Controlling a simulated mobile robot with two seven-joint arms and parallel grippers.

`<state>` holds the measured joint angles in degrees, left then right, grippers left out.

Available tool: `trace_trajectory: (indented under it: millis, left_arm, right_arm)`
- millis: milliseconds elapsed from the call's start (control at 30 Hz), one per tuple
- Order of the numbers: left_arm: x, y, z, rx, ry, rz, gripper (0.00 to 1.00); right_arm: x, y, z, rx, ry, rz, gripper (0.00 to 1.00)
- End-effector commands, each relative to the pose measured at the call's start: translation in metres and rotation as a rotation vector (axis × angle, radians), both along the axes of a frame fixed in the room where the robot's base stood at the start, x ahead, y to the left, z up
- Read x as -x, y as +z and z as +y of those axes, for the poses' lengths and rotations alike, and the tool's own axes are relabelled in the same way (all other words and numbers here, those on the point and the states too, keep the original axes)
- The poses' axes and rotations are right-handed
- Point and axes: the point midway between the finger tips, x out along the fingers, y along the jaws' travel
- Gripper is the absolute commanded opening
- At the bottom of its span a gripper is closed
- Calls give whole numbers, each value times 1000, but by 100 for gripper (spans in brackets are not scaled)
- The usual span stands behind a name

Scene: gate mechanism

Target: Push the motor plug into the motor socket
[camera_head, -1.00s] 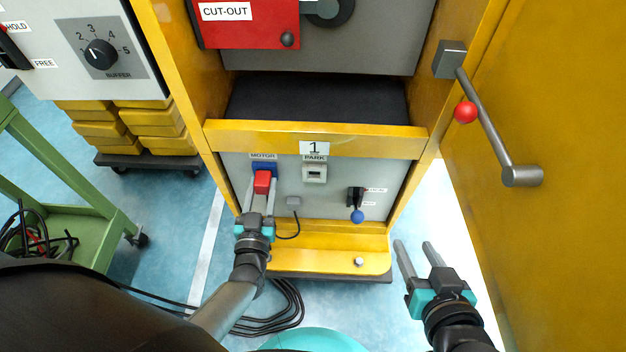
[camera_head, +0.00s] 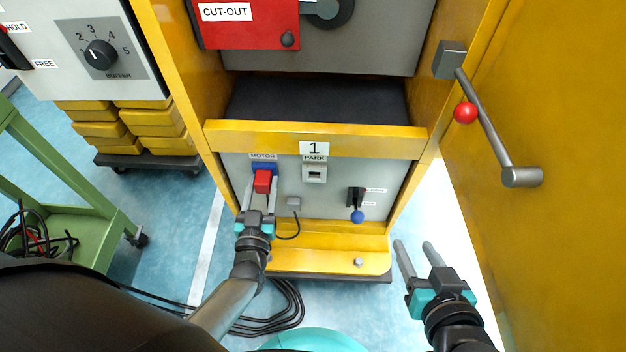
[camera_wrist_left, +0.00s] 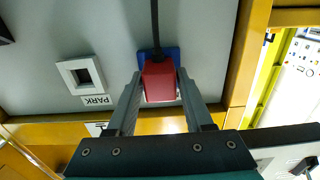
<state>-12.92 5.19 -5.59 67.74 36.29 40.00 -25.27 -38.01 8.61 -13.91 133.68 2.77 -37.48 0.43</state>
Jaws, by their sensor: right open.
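The red motor plug (camera_head: 262,181) is at the blue motor socket (camera_head: 264,166) under the MOTOR label on the grey panel. In the left wrist view the plug (camera_wrist_left: 159,81) stands in front of the blue socket (camera_wrist_left: 172,54), with its black cable running up. How deep it sits cannot be told. My left gripper (camera_head: 261,190) has one finger on each side of the plug and is shut on it; its fingers (camera_wrist_left: 160,88) also show in the left wrist view. My right gripper (camera_head: 416,246) is open and empty, low at the right, away from the panel.
The PARK socket (camera_head: 314,172) is right of the motor socket, and a black switch with a blue knob (camera_head: 357,216) is further right. A yellow ledge (camera_head: 330,260) lies below. Cables lie on the floor.

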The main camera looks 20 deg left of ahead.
Motion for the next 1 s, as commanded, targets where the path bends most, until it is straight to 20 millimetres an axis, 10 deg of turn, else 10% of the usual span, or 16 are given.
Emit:
trace_trajectory:
  millis: [233,567,1000]
  left_arm:
    - [0,0,0,0,0,-1,80]
    - [5,0,-2,1,0,2,80]
    - [93,1,-27,2,0,6,80]
  right_arm:
    - [0,0,0,0,0,0,50]
    - [0,2,0,0,0,0,50]
    - [0,28,0,0,0,0,50]
